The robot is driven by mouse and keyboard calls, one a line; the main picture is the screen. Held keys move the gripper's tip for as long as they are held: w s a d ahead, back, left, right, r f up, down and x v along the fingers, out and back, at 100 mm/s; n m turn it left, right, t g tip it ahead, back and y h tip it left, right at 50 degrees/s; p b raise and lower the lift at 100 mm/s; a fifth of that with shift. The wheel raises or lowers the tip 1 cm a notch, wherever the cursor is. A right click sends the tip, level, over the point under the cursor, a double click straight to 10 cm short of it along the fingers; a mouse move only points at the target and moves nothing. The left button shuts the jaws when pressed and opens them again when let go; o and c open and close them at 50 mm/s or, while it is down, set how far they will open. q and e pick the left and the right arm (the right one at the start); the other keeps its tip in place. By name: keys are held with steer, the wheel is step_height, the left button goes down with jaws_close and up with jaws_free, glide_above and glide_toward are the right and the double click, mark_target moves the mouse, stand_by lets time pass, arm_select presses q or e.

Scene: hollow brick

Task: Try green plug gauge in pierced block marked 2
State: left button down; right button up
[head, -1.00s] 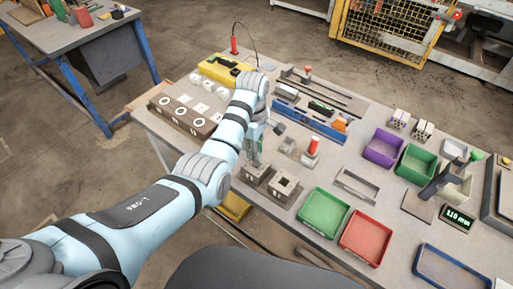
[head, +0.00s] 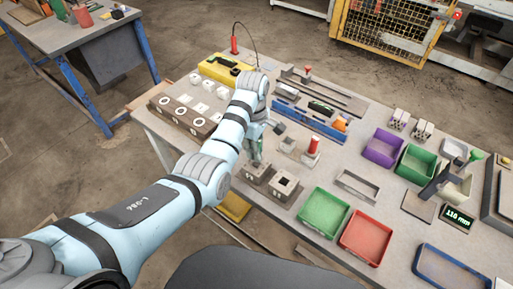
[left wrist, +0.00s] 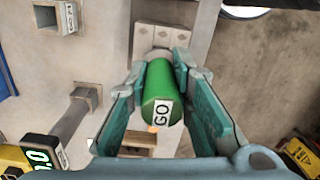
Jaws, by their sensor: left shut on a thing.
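The green plug gauge (left wrist: 160,92), with a white GO label, is between the fingers of my left gripper (left wrist: 160,100) in the left wrist view. The gripper is shut on it. In the head view my left gripper (head: 257,150) is low over the near part of the table, beside two grey blocks. The right one (head: 285,185) shows a square opening; the other (head: 256,172) is right under the gripper. A brown row of pierced blocks (head: 185,118) with white rings stands to the left. I cannot read its marks. The gauge's far end is partly hidden. My right gripper is not seen.
A red-handled piece (head: 313,148) stands right of the gripper. Green (head: 323,213) and red (head: 366,236) trays are further right. A blue rack (head: 308,118) and a yellow case (head: 225,69) lie behind. The table's front edge is close.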

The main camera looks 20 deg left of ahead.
arm_select(q)
steer(key=shift+s+f, duration=0.1)
steer(key=shift+s, duration=0.05)
stand_by(0.3)
step_height(320, 180, up, 3)
steer(key=p, duration=0.3)
steer(key=shift+p, duration=0.3)
steer(key=shift+r, duration=0.4)
steer(key=shift+r+b, duration=0.35)
steer(key=shift+r, duration=0.4)
